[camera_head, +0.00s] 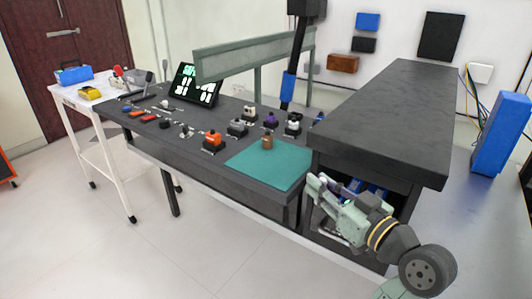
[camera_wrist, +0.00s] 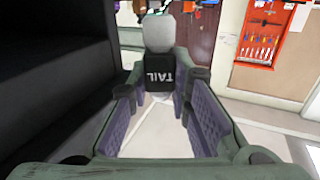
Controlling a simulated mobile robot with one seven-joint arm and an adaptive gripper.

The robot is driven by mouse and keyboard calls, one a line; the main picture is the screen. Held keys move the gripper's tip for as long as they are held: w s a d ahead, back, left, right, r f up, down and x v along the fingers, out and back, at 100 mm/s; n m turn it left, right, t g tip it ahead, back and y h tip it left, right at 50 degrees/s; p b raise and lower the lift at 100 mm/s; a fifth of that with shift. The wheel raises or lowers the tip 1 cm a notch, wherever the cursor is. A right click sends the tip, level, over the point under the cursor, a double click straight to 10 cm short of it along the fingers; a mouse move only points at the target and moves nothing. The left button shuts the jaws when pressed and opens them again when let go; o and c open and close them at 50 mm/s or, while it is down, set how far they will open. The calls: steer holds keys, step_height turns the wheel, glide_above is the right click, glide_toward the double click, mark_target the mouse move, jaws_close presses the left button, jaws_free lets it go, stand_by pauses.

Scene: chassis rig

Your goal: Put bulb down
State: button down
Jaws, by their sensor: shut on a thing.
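The bulb (camera_wrist: 161,36) shows in the wrist view with a pale grey, rounded top and a black base marked "TAIL". My gripper (camera_wrist: 160,82) is shut on its base, with one purple-padded finger on each side. In the head view my gripper (camera_head: 322,194) is in front of the open side of the dark cabinet, at the lower right. I cannot make out the bulb there.
The tall dark cabinet (camera_head: 385,105) holds blue things inside. A teal mat (camera_head: 268,168) with a small brown piece (camera_head: 267,142) lies on the dark workbench. Several small parts stand behind it. A white cart (camera_head: 97,150) stands at left. Open floor lies in front.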

steer(key=p+x, duration=0.3)
steer(key=x, duration=1.1)
steer(key=shift+a+r, duration=0.15)
steer(key=p+x, duration=0.1)
steer(key=x, duration=0.3)
steer(key=shift+a, duration=0.1)
steer(key=shift+s+f+p, duration=0.15)
steer(key=shift+f+p, duration=0.2)
steer(key=shift+f, duration=0.5)
steer(key=shift+f, duration=0.2)
steer(key=c, duration=1.5)
jaws_free()
steer(key=shift+d, duration=0.2)
steer(key=shift+r, duration=0.1)
